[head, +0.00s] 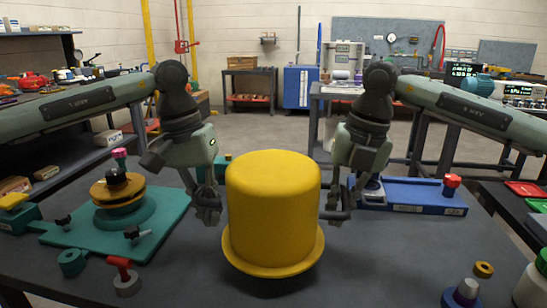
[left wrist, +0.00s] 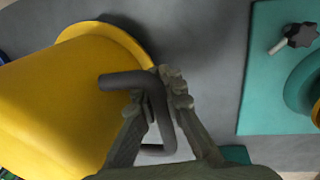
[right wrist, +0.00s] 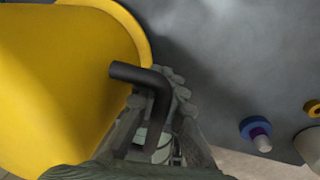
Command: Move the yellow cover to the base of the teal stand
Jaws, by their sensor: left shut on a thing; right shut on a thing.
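The yellow cover (head: 272,205), a domed cylinder with a wide bottom rim, is upright in the middle of the dark table. A dark shadow shows under its rim; it looks slightly raised, but I cannot be sure. My left gripper (head: 209,204) is shut on the cover's left black handle (left wrist: 130,80). My right gripper (head: 338,204) is shut on its right black handle (right wrist: 140,74). The teal stand (head: 165,235) lies left of the cover, with a flat base plate, a round teal seat and a yellow-and-black part (head: 117,190) on it. The cover is apart from the stand.
Black-knobbed screws (head: 137,235) stick up from the teal plate. A red-topped grey piece (head: 125,280) and a teal ring (head: 71,262) lie in front of it. A blue stand (head: 425,197) is at the right. A blue-and-grey piece (head: 464,293) and a yellow ring (head: 484,269) are front right.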

